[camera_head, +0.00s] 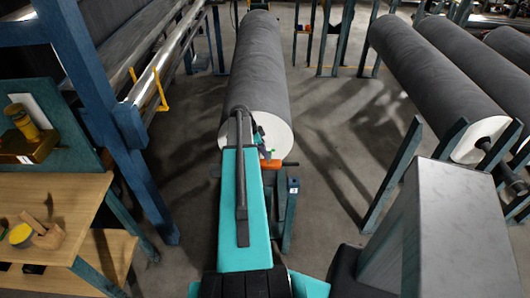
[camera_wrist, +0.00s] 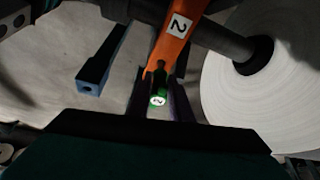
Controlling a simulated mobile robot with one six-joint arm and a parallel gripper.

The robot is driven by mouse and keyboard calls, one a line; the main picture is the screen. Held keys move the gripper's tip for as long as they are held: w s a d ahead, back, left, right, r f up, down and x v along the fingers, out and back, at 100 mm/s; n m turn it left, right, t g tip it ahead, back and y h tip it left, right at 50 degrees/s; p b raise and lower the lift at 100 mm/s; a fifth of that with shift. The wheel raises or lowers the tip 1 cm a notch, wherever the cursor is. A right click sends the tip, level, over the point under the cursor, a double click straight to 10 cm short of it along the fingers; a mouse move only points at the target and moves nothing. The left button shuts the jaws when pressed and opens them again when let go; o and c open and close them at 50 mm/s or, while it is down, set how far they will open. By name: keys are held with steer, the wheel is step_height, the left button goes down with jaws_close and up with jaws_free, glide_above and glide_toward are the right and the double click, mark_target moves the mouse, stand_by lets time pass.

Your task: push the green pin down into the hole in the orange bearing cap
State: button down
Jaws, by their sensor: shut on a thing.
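The orange bearing cap (camera_wrist: 174,45) carries a white label with a 2 and shows at top centre of the wrist view. In the head view a small orange part (camera_head: 281,164) shows below the white roll end, beyond my arm. The green pin (camera_wrist: 158,99), with a white numbered end, is at the cap's lower end in the wrist view. My gripper (camera_wrist: 161,90) is shut on the green pin, its dark fingers on either side. The hole and the pin's far end are hidden, so I cannot tell how deep the pin sits.
A grey roll (camera_head: 258,65) with a white end lies straight ahead, its dark shaft by the cap. A blue stand (camera_head: 291,215) is below it. More rolls (camera_head: 440,75) lie at right. A wooden bench (camera_head: 60,205) with tools stands at left. Grey floor between is free.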

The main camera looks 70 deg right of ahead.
steer(key=shift+f+b, duration=1.05)
steer(key=shift+f, duration=0.5)
steer(key=c, duration=1.5)
jaws_free()
steer(key=shift+r, duration=0.15)
steer(key=shift+b+v, duration=1.35)
steer(key=shift+v, duration=5.4)
